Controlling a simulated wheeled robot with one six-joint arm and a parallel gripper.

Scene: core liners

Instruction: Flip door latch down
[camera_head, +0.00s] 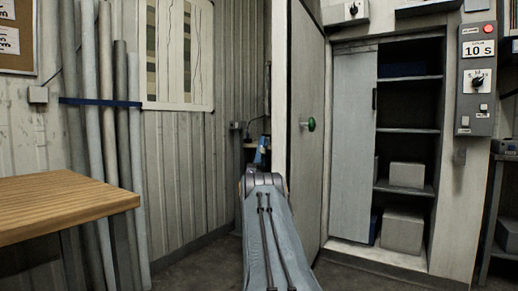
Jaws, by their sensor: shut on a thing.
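A tall grey door (305,185) stands upright right of the middle, with its pale edge (281,70) towards me. A round green knob (311,124) sits on its right face. No latch lever can be made out clearly. My arm reaches up from the bottom middle to just left of the door's edge. My gripper (262,150) shows only as a small blue and dark part beyond the arm. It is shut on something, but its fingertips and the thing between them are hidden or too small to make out.
An open cabinet (438,170) with shelves and grey boxes stands at right, beside a control box (477,80) reading "10 S". A wooden table (60,203) is at left, before tall grey tubes (107,95) held by a blue strap. Some floor shows between table and door.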

